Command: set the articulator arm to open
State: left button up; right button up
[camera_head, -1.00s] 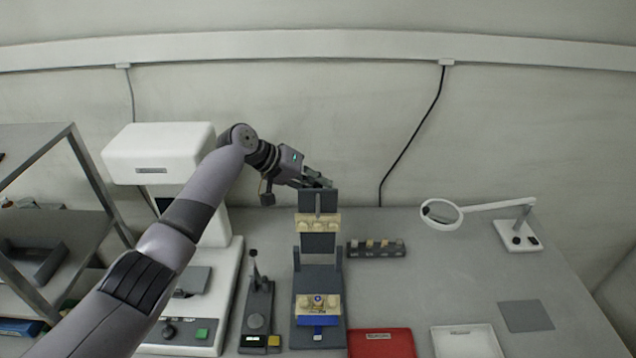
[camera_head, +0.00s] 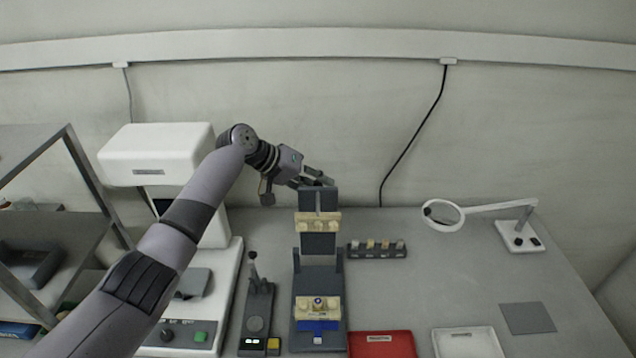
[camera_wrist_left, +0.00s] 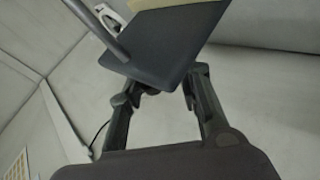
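The articulator is a dark grey device; its base (camera_head: 303,325) carries a cream tooth model (camera_head: 318,306) with a blue part. Its upper arm (camera_head: 319,242) stands raised, about upright, with a second cream tooth model (camera_head: 318,222) on its front. My left gripper (camera_head: 322,180) is at the top end of the upper arm, partly behind it. In the left wrist view, my left gripper's fingers (camera_wrist_left: 163,88) are spread. The arm's dark plate (camera_wrist_left: 170,45) lies beyond and partly between the tips; contact is unclear. My right gripper is in neither view.
A small grey device with a lever (camera_head: 256,310) stands left of the articulator. A white machine (camera_head: 155,155) and metal shelf (camera_head: 50,220) are further left. A block of samples (camera_head: 376,250), red tray (camera_head: 381,345), white tray (camera_head: 466,343) and magnifier lamp (camera_head: 442,215) are right.

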pick_arm(q)
jog(key=shift+o, duration=0.5)
jog(key=shift+s+r, duration=0.1)
jog(key=shift+r, duration=0.05)
jog(key=shift+a+r, duration=0.1)
jog(key=v, duration=1.1)
jog(key=shift+a+r, duration=0.2)
jog(key=shift+a, duration=0.05)
jog(key=shift+s, duration=0.1)
